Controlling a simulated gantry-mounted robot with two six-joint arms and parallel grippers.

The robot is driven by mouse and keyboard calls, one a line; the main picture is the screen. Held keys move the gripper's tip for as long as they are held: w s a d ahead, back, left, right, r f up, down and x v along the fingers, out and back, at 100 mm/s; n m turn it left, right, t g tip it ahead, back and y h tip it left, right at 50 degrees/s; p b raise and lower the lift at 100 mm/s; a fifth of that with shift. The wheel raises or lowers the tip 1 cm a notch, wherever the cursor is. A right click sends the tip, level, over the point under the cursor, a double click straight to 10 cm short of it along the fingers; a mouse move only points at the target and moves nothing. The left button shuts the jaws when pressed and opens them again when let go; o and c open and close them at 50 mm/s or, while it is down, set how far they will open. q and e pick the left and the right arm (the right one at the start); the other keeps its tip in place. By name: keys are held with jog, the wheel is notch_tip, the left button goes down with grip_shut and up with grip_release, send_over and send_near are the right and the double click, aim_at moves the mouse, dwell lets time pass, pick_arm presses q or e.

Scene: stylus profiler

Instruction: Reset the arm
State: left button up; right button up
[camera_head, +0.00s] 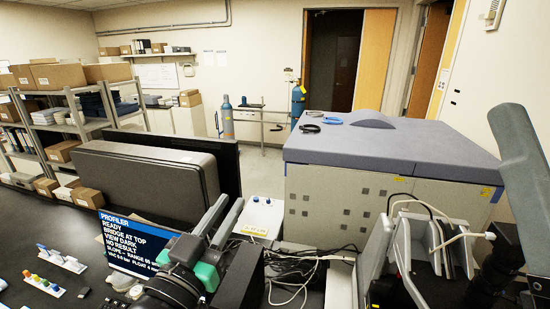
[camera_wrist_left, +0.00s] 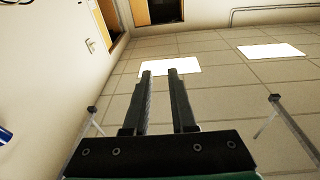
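My left gripper (camera_head: 231,201) points up near the bottom middle of the head view, in front of the dark monitors. In the left wrist view its two fingers (camera_wrist_left: 163,76) stand apart with nothing between them, pointing toward the ceiling. A dark grey arm link (camera_head: 525,160), which looks like mine, rises at the right edge of the head view; I make out no right fingertips. A blue screen (camera_head: 133,243) reads "PROFILER", "READY", "BRIDGE AT TOP", "VIEW DARK" and "NO RESULT"; my left arm covers part of its right edge.
A large grey-topped cabinet (camera_head: 385,150) stands at centre right. A white box (camera_head: 262,215) and loose cables (camera_head: 300,268) lie beside my left gripper. Small colored items (camera_head: 44,284) sit on the black bench at left. Shelves (camera_head: 70,128) hold boxes behind.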

pick_arm(q)
jog(key=s+a+r+n+t+y, duration=0.1)
jog(key=s+a+r+t, duration=0.3)
jog(key=s+r, duration=0.5)
jog(key=s+a+r+n+t+y, duration=0.2)
jog(key=s+a+r, duration=0.4)
jog(key=s+r, duration=0.3)
jog(key=r+t+y, duration=0.1)
jog(key=t, duration=0.1)
jog(key=shift+t, duration=0.3)
jog(key=shift+d+r, duration=0.1)
